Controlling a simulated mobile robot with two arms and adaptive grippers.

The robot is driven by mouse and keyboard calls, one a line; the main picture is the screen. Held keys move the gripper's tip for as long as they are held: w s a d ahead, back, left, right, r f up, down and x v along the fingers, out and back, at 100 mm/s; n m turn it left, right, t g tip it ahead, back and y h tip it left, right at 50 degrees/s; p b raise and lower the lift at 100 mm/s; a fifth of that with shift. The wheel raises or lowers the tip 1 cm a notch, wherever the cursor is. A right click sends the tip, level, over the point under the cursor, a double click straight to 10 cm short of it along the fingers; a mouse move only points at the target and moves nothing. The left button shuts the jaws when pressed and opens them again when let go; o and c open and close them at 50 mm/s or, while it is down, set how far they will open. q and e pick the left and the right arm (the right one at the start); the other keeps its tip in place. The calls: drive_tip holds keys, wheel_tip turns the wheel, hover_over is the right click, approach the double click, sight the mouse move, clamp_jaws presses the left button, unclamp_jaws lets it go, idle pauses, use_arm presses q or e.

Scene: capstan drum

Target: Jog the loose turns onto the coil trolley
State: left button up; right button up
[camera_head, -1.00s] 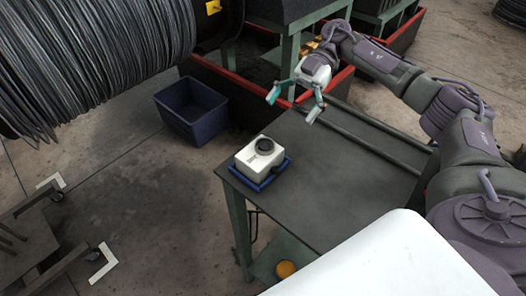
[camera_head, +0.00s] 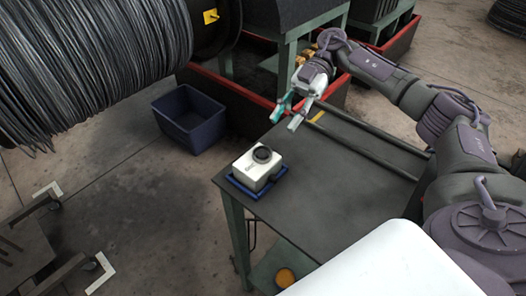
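The capstan drum (camera_head: 80,60) fills the upper left, wound with many turns of dark wire. Some loose wire ends hang from its lower left edge. A white control box with a black round knob (camera_head: 257,167) sits in a blue tray on the near left corner of the dark table. A low trolley with castors (camera_head: 25,245), partly cut off, stands on the floor at lower left; I cannot tell for sure that it is the coil trolley. My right gripper (camera_head: 283,116) is open and empty, above the far side of the table, apart from the box. My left gripper is out of view.
A blue bin (camera_head: 190,119) stands on the floor between drum and table. White corner marks (camera_head: 100,273) lie by the trolley. A red-edged barrier (camera_head: 232,95) and a green-framed bench (camera_head: 290,50) are behind. The table's middle (camera_head: 320,190) is clear.

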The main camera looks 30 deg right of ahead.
clamp_jaws()
idle(1.1)
